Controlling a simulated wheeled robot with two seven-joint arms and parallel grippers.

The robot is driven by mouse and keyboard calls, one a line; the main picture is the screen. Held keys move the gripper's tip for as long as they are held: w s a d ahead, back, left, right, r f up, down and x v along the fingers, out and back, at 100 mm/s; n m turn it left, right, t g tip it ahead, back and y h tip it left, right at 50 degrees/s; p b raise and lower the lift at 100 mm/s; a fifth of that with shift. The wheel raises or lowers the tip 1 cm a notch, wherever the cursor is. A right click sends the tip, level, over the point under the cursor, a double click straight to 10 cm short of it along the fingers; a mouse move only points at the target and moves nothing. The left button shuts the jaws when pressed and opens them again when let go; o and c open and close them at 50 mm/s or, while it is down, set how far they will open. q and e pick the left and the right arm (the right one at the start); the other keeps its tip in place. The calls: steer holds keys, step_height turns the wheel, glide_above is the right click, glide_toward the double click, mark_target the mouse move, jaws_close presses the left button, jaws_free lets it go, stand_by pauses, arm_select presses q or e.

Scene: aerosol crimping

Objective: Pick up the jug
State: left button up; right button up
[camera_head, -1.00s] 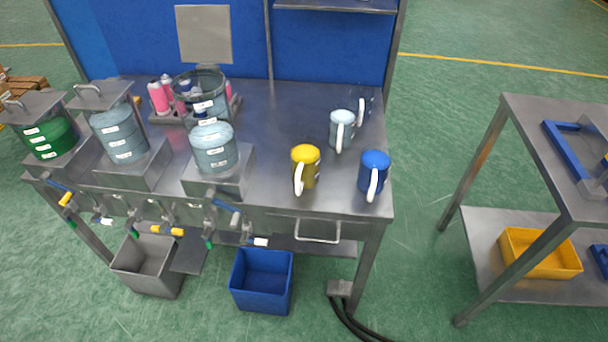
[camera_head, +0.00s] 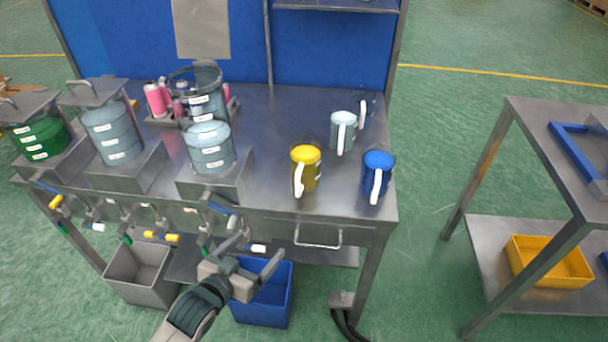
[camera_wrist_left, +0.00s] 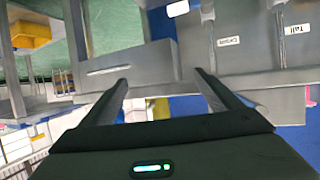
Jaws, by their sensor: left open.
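Several jugs with white handles stand upright on the right part of the metal workbench (camera_head: 270,180). They are a yellow jug (camera_head: 308,168), a blue jug (camera_head: 379,168) at the front right corner, a light grey-blue jug (camera_head: 343,132) behind them, and a clear one (camera_head: 368,103) farther back. My left gripper (camera_head: 260,250) is open and empty. It is in front of the bench's front edge, lower left of the yellow jug and apart from it. The left wrist view shows its two spread fingers (camera_wrist_left: 161,78) with nothing held between them. No jug is clearly recognisable there. My right gripper is not in view.
Lidded containers (camera_head: 210,147) stand on metal blocks at the bench's left, with valves along the front. A pink-bottle tray (camera_head: 165,118) is behind. A drawer handle (camera_head: 318,243) juts from the front. A blue bin (camera_head: 262,308) and grey bin (camera_head: 140,275) sit below.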

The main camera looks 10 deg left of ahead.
mark_target(303, 173)
arm_select(q)
steer(key=w+d+r+m+t+h, duration=0.1)
steer(key=w+d+r+t+h, duration=0.1)
steer(key=r, duration=0.9)
steer(key=shift+w+d+m+t+h, duration=0.25)
steer(key=shift+w+t+h, duration=0.45)
steer(key=shift+w, duration=0.4)
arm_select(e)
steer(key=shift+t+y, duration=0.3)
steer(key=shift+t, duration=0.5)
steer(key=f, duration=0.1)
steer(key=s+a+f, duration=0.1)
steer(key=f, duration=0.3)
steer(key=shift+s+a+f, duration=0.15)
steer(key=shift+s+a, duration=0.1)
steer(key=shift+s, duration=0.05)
arm_select(q)
steer(key=shift+w, duration=0.1)
steer(key=p+x, duration=0.2)
steer(key=x, duration=0.9)
steer(key=shift+w+d, duration=0.15)
steer(key=shift+w, duration=0.15)
steer(key=shift+w+d+f, duration=0.1)
steer(key=shift+w+f, duration=0.05)
steer(key=shift+w, duration=0.05)
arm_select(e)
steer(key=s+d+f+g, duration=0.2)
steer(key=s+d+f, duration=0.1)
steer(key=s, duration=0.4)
